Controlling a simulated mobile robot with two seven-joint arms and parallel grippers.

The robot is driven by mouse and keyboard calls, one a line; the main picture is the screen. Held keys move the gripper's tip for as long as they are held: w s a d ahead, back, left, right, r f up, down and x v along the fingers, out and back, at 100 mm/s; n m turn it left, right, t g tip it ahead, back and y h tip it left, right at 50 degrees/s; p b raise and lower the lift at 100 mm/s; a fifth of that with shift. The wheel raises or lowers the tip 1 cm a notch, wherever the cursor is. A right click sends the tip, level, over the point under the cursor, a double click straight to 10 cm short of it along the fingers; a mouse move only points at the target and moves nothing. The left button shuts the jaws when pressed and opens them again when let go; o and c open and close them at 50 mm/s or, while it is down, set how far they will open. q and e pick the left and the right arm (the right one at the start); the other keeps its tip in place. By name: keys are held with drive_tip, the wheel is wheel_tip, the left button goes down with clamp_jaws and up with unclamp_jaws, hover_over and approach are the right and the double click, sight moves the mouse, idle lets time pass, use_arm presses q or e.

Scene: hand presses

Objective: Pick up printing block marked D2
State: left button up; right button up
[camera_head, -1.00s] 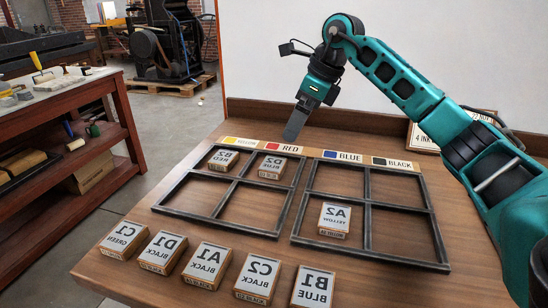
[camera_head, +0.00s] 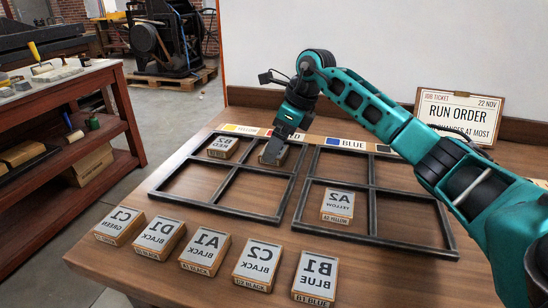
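The printing block D2 (camera_head: 282,159) sits in the back right compartment of the left frame (camera_head: 222,209), mostly hidden behind my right gripper. My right gripper (camera_head: 271,156) comes in from the right, pointing down, with its fingertips at the block. The fingers are seen nearly edge-on. I cannot tell whether they touch the block or how far apart they are. My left gripper is not in view.
Block B2 (camera_head: 223,147) lies in the compartment to the left. Block A2 (camera_head: 338,204) lies in the right frame (camera_head: 375,239). Several blocks, including B1 (camera_head: 317,277), stand along the front edge. A run order card (camera_head: 459,115) stands at the back right.

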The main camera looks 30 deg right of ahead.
drive_tip(key=shift+w+a+f, duration=0.15)
drive_tip(key=shift+w+f, duration=0.05)
drive_tip(key=shift+f, duration=0.5)
drive_tip(key=c, duration=1.1)
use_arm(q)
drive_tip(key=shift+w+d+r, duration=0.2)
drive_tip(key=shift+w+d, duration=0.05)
